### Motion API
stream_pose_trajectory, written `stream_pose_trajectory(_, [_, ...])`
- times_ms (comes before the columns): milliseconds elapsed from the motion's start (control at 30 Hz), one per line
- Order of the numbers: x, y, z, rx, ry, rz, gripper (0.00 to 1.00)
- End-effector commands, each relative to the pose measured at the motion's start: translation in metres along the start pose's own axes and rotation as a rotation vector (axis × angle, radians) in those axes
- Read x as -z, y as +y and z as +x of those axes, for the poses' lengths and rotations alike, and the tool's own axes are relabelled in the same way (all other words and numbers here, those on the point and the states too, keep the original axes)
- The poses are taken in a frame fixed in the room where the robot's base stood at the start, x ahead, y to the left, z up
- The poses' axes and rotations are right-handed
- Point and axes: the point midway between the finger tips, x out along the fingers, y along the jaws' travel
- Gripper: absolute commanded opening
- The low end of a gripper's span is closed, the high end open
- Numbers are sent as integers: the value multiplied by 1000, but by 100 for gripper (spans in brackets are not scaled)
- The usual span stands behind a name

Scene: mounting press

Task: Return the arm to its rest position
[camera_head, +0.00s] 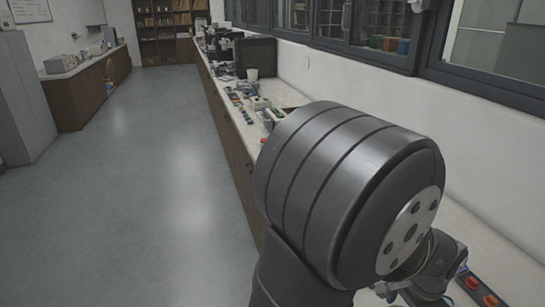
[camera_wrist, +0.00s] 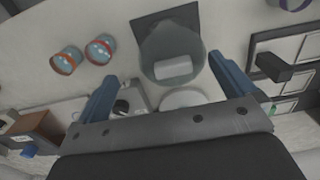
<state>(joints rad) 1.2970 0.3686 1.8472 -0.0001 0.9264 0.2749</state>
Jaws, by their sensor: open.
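In the wrist view my gripper (camera_wrist: 163,68) is open, with its two blue fingers spread wide and nothing held between them. Beyond and between the fingers is a grey, rounded, cup-like thing (camera_wrist: 160,47) with a pale block (camera_wrist: 173,68) at it and a dark square plate (camera_wrist: 187,16) behind. I cannot tell whether this is the press. In the head view my large grey arm joint fills the middle right and hides much of the bench. Dark arm parts show at the lower right, but the fingers cannot be made out there.
Two small blue-and-red round containers (camera_wrist: 101,50) are on the pale surface. A brown box (camera_wrist: 36,125) is at the lower left, a black-framed rack (camera_wrist: 290,60) at the right. A long bench (camera_head: 218,98) runs along the windowed wall. The floor (camera_head: 150,190) left is clear.

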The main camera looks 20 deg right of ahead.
Motion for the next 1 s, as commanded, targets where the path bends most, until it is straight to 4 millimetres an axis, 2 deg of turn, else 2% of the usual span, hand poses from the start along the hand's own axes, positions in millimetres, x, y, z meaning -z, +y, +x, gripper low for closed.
stream_pose_trajectory(100, [-3, 22, -14, 1, 4, 5, 100])
stream_pose_trajectory(600, [-19, 104, -63, 0, 3, 5, 100])
stream_pose_trajectory(1000, [56, 98, -68, 0, 0, 0, 100])
